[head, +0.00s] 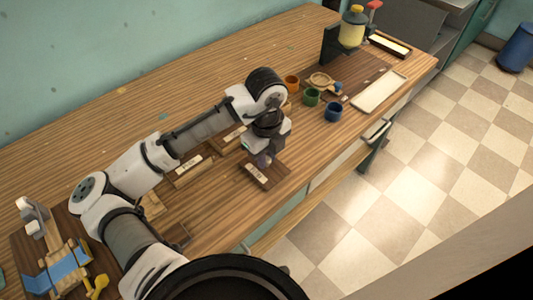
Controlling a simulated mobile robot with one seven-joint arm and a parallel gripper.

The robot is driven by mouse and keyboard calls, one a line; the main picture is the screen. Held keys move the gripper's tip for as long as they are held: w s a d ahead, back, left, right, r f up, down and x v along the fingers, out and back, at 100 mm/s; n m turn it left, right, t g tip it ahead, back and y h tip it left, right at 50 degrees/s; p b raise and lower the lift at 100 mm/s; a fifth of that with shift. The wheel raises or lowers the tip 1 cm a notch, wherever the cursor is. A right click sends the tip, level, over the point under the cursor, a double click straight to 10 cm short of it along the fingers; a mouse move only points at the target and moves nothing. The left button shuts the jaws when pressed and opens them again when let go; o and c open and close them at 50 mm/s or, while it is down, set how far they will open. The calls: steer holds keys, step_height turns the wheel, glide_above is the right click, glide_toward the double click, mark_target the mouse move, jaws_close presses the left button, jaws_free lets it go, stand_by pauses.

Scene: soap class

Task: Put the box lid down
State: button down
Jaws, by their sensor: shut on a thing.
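My wrist hides part of the lid. I cannot tell whether the lid touches the table or a box below, or hangs just above it. Two similar wooden boxes with pale labels lie to its left, one nearer (192,170) and one farther back (233,136), partly hidden by my arm.
Orange (291,82), green (311,97) and blue (333,112) cups stand beyond my gripper. A cream tray (379,92) and a yellow bottle (352,28) stand at the far right. A blue-and-wood item (55,268) sits at the near left. The table's front edge is close to the lid.

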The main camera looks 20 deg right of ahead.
mark_target(267, 159)
steer(key=shift+f, duration=0.1)
steer(key=shift+f, duration=0.15)
steer(key=c, duration=1.3)
jaws_free()
step_height(267, 159, up, 13)
steer(key=shift+f+b, duration=0.2)
steer(key=shift+b, duration=0.35)
